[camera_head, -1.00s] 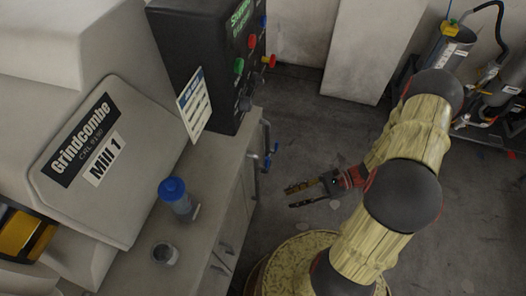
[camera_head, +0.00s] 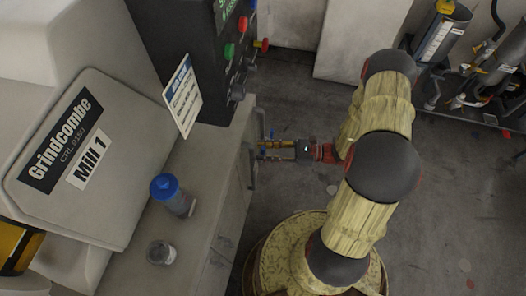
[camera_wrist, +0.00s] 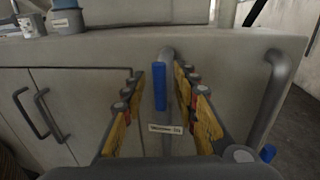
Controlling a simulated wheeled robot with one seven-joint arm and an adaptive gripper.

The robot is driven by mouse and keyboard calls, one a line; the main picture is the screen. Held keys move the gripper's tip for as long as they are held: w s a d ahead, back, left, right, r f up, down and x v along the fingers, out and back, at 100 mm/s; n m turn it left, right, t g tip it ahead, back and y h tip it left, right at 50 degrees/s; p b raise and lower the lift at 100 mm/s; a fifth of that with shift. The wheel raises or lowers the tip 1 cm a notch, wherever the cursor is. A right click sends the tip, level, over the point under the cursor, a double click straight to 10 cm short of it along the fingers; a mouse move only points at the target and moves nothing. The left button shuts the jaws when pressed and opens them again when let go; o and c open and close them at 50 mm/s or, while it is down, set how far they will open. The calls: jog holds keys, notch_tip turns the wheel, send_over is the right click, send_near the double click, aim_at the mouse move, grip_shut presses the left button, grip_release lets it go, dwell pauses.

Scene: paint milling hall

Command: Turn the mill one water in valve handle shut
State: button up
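In the wrist view a blue valve handle (camera_wrist: 160,86) stands upright in front of a grey pipe on the cabinet face. A small white label (camera_wrist: 165,129), its text too blurred to read surely, sits just below it. My gripper (camera_wrist: 158,92) is open, with one yellow-padded finger on each side of the handle. I see gaps beside the handle and no clear contact. In the head view my gripper (camera_head: 262,150) reaches left to the cabinet's side below the control box, and its fingers largely hide the valve there. Mill 1 (camera_head: 75,145) stands at the left.
A second blue handle (camera_wrist: 267,154) shows low at the right in the wrist view, near a bent grey pipe (camera_wrist: 278,85). A blue-lidded jar (camera_head: 172,194) and small pot (camera_head: 161,253) stand on the counter. The black control box (camera_head: 205,65) rises above. Floor behind my gripper is clear.

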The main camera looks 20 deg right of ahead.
jog(key=shift+w+a, duration=0.2)
jog(key=shift+a, duration=0.15)
grip_shut()
dwell(0.8)
